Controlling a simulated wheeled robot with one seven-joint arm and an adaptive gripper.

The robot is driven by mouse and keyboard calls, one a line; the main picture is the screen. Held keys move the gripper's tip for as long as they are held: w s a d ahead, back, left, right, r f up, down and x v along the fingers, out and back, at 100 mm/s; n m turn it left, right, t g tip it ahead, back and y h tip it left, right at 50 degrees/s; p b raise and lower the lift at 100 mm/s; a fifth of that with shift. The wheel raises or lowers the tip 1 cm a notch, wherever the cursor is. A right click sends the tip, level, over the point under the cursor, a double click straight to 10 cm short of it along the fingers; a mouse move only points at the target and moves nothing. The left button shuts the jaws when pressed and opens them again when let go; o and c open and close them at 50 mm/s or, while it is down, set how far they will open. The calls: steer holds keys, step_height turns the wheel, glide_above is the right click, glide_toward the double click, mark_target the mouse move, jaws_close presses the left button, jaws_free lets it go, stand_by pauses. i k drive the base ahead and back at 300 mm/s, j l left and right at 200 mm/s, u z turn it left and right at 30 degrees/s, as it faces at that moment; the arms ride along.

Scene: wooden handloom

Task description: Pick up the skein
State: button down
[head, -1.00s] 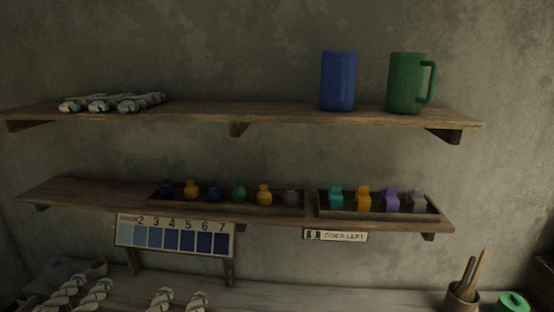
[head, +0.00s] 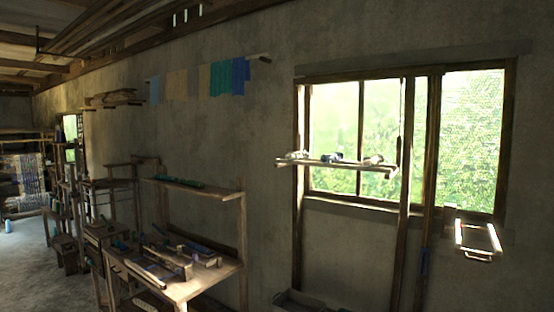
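No skein can be made out for certain in the head view. A small shelf (head: 340,165) in front of the window holds a few small pale and dark items (head: 297,155), too small to tell whether any is a skein. Coloured cloths or yarns in blue, tan, green and teal (head: 220,78) hang from a rail high on the wall. My gripper is not in view.
A wooden workbench (head: 195,285) with several tools and an upper shelf (head: 205,190) stands left of centre. A bright window (head: 455,140) is at the right. Stools and a loom (head: 22,180) are at the far left, with open floor (head: 40,265) before them.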

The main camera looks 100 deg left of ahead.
mark_target(328, 158)
steer(key=u, duration=3.05)
steer(key=i+l, duration=0.15)
steer(key=i, duration=0.8)
